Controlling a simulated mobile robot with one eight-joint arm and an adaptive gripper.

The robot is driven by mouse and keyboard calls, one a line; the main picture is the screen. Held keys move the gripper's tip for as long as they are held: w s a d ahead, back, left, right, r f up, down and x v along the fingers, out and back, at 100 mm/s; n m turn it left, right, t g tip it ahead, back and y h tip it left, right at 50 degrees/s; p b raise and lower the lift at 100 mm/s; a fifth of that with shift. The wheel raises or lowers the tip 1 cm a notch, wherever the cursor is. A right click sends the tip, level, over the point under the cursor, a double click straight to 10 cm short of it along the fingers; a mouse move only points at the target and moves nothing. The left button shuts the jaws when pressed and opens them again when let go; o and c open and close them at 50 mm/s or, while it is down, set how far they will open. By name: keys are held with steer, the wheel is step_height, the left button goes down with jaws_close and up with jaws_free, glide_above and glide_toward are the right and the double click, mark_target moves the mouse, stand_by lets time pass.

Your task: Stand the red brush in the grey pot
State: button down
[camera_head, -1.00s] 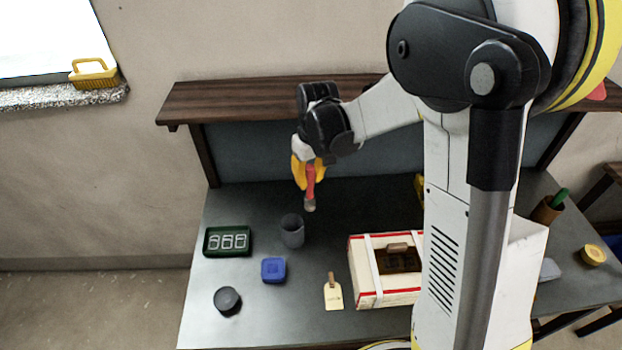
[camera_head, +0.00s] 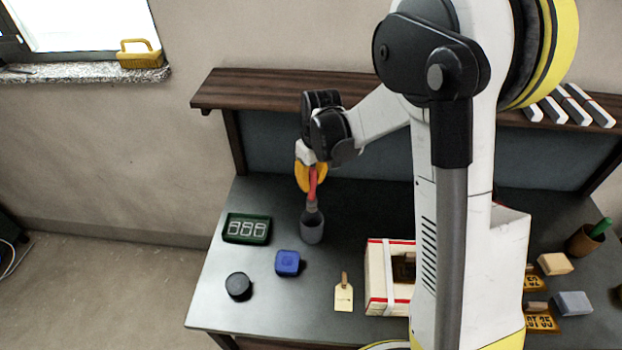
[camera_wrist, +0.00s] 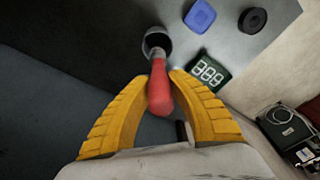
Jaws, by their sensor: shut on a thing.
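The red brush (camera_head: 312,184) hangs upright from my gripper (camera_head: 311,178), with its bristle end down at the mouth of the grey pot (camera_head: 312,230). My gripper's yellow fingers are shut on the red handle. In the wrist view the brush (camera_wrist: 159,90) runs from between the fingertips (camera_wrist: 160,76) toward the open pot (camera_wrist: 156,36), and its tip overlaps the pot's opening. I cannot tell how deep the tip is in the pot. The pot stands upright on the dark table.
A green digital display (camera_head: 247,228), a blue box (camera_head: 288,263) and a black round object (camera_head: 239,286) stand left of and in front of the pot. A wooden shelf (camera_head: 250,90) runs behind.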

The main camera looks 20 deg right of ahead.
mark_target(311, 204)
steer(key=shift+f+b, duration=3.8)
steer(key=shift+f, duration=1.15)
steer(key=c, duration=1.2)
jaws_free()
steer(key=shift+c, duration=0.2)
steer(key=r, duration=0.4)
steer(key=s+r, duration=0.1)
steer(key=r, duration=0.7)
steer(key=shift+s+d, duration=0.2)
steer(key=shift+d, duration=0.1)
